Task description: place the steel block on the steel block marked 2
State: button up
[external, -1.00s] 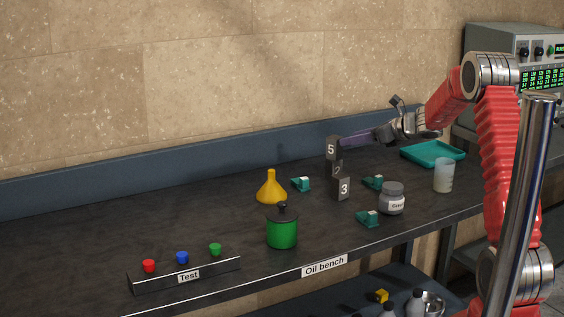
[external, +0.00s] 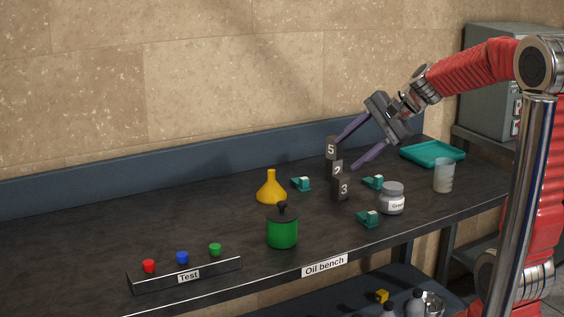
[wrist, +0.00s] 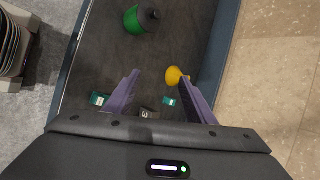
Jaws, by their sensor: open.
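Several dark steel blocks with white numerals stand close together in the external view. Block 5 (external: 331,149) is uppermost, block 2 (external: 337,169) just below it, and block 3 (external: 342,189) lowest and nearest the front. Block 5 appears to rest on block 2, but I cannot tell for sure whether they touch. Block 3 covers the lower part of block 2. My gripper (external: 346,154) is open, its purple fingers spread and pointing down left beside block 5, with nothing held. In the wrist view, a numbered block (wrist: 148,113) shows partly behind the gripper body.
A yellow funnel (external: 271,189), a green pot (external: 282,232), a grease jar (external: 391,199) and a clear beaker (external: 444,176) stand around the blocks. Several small teal clamps (external: 369,219) lie nearby. A teal tray (external: 433,153) is at the back right. The left rear bench is clear.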

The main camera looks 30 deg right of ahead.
jog(key=s+d+f+n+h, duration=0.1)
jog(key=s+n+h, duration=0.1)
jog(key=s+n, duration=0.5)
jog(key=s+d+f+n+g+h, duration=0.1)
jog(key=s+n, duration=0.6)
jog(key=s, duration=0.9)
jog(key=f+h, duration=0.1)
jog(key=h, duration=0.1)
jog(key=shift+d+h, duration=0.3)
jog(key=shift+d, duration=0.05)
jog(key=shift+o, duration=0.4)
